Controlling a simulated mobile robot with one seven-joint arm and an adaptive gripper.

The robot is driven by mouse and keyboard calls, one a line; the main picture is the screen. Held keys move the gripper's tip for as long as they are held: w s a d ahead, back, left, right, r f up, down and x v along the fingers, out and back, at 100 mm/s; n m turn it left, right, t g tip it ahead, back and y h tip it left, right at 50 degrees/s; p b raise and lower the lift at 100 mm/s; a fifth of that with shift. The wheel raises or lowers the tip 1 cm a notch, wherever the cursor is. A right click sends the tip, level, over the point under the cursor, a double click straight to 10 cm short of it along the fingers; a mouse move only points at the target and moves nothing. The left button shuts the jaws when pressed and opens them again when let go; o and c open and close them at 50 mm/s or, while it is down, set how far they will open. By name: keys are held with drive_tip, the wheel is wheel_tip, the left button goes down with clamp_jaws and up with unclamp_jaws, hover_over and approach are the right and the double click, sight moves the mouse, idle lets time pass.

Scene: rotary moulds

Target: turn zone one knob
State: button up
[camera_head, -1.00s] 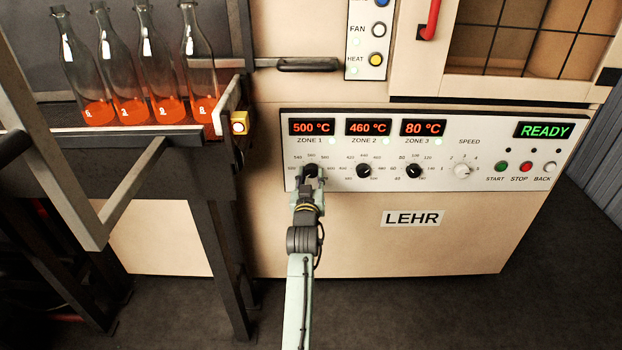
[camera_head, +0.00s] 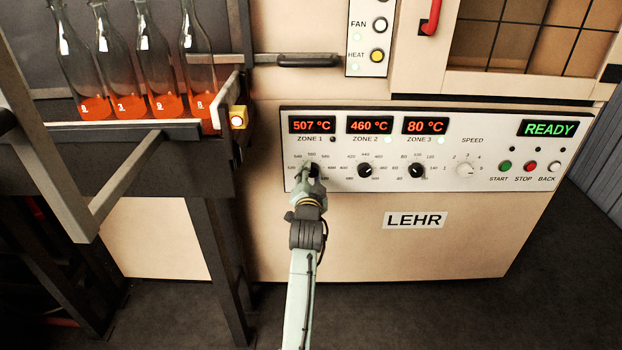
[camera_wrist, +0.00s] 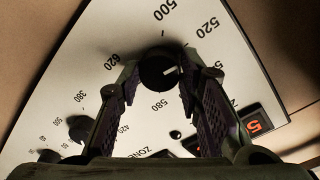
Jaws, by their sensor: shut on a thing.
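The zone 1 knob is a black round knob with a white pointer line, seen in the wrist view (camera_wrist: 160,70). My gripper (camera_wrist: 158,78) has its two fingers around the knob, one on each side, shut on it. In the head view my gripper (camera_head: 312,172) reaches the panel from below and covers most of the knob. The ZONE 1 display (camera_head: 312,125) reads 507 °C in red. The white control panel (camera_head: 330,185) carries a printed scale around the knob.
The zone 2 knob (camera_head: 365,170) and zone 3 knob (camera_head: 416,170) sit to the right, then a white speed knob (camera_head: 465,169). A green READY display (camera_head: 548,129) is at the panel's right. Glowing bottles (camera_head: 155,80) stand at left beside a dark metal frame (camera_head: 190,165).

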drive_tip(key=m, duration=0.6)
drive_tip(key=shift+y, duration=0.3)
idle(0.5)
drive_tip(key=o, duration=1.2)
drive_tip(key=shift+r, duration=0.1)
drive_tip(key=shift+c, duration=0.2)
drive_tip(key=s, duration=1.2)
drive_tip(key=shift+r, duration=0.4)
